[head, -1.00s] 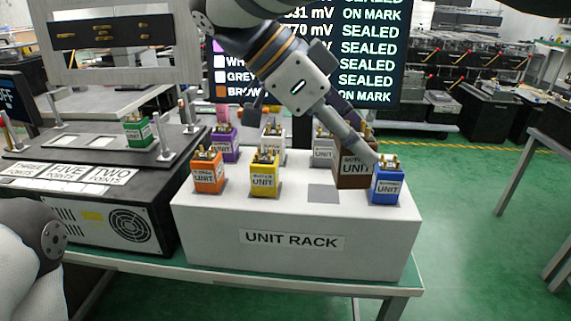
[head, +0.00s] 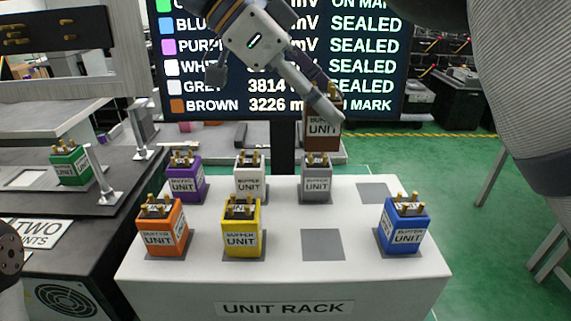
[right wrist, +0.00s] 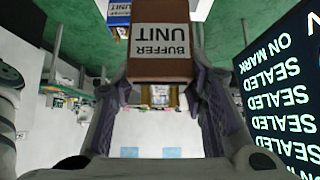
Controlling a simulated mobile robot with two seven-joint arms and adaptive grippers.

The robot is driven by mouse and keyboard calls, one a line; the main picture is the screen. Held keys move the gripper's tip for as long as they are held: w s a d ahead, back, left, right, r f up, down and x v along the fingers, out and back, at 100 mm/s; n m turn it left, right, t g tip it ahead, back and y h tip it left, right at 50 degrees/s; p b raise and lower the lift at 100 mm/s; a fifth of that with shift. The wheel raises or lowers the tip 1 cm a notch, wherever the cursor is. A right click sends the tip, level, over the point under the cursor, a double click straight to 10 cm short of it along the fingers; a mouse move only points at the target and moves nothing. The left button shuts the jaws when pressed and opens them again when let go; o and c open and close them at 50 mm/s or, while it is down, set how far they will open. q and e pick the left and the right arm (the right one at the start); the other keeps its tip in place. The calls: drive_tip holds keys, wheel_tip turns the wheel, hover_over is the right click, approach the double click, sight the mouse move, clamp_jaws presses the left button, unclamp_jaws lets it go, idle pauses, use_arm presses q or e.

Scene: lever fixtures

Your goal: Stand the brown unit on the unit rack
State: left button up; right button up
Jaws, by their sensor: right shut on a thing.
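The brown unit (head: 323,130) is a brown block with a white label and terminals on top. It is upright in the head view, above and behind the grey unit (head: 316,180). My right gripper (head: 328,105) is shut on it; in the right wrist view the brown unit (right wrist: 158,68) is between the two fingers. The white unit rack (head: 290,210) is below, with bare grey squares at front (head: 323,245) and back right (head: 374,192). The brown unit looks clear of the rack; its exact depth is hard to tell. My left gripper is out of view.
On the rack stand orange (head: 163,228), yellow (head: 242,228), blue (head: 403,226), purple (head: 186,178) and white (head: 250,178) units. A green unit (head: 70,165) stands on the bench at left. A screen (head: 290,60) stands behind the rack.

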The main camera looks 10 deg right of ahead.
drive_tip(key=d+f, duration=0.4)
drive_tip(key=w+d+f, duration=0.1)
drive_tip(key=d+f, duration=0.7)
drive_tip(key=shift+w+d+f, duration=0.1)
drive_tip(key=shift+w+d, duration=0.2)
drive_tip(key=shift+d, duration=0.05)
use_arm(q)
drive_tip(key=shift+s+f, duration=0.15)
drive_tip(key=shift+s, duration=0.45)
use_arm(e)
drive_tip(key=shift+f, duration=0.15)
drive_tip(key=o, duration=1.3)
drive_tip(key=shift+f, duration=0.15)
